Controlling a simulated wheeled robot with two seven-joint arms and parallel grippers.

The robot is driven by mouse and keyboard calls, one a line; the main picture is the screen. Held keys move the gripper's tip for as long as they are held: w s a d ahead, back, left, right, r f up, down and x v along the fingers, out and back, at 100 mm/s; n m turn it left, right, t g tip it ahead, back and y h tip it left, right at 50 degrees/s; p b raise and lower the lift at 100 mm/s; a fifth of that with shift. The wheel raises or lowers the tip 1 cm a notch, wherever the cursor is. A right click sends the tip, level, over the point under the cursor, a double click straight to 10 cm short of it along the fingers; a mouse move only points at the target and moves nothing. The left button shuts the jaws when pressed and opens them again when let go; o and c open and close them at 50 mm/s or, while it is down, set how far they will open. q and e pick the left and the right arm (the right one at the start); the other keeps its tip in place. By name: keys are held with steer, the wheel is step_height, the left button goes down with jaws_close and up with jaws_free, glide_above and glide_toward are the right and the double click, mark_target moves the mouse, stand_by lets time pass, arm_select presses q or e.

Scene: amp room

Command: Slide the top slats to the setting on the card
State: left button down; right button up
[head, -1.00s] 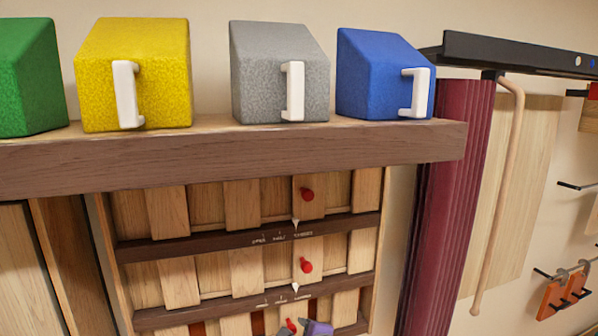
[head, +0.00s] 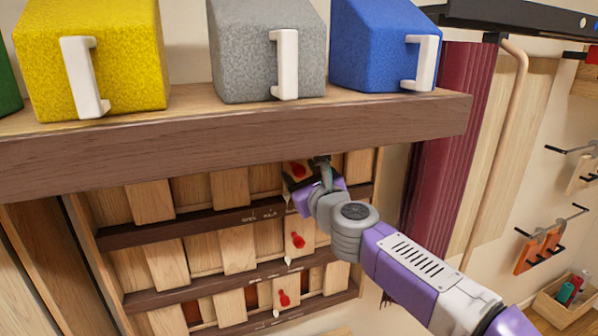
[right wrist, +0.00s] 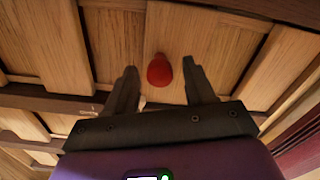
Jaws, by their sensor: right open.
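The slatted panel has several rows of pale wood slats. The top slats (head: 230,188) carry a red knob (head: 298,170), which also shows in the right wrist view (right wrist: 160,70). Below them a dark rail (head: 150,233) has small white setting words; "OPEN" and "HALF" can be read, and my gripper hides the rest. My right gripper (head: 309,175) is open at the top knob. In the right wrist view its fingers (right wrist: 158,76) stand on either side of the knob, with gaps showing. My left gripper is not in view. I see no setting card.
Lower rows have red knobs (head: 297,240) (head: 284,297) and white pointers. A thick wooden shelf (head: 230,143) overhangs the panel, bearing yellow (head: 135,70), grey (head: 240,65) and blue (head: 370,50) blocks with white handles. A maroon curtain-like column (head: 445,150) stands right of it.

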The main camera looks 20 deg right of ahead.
steer(key=shift+w, duration=0.7)
jaws_close()
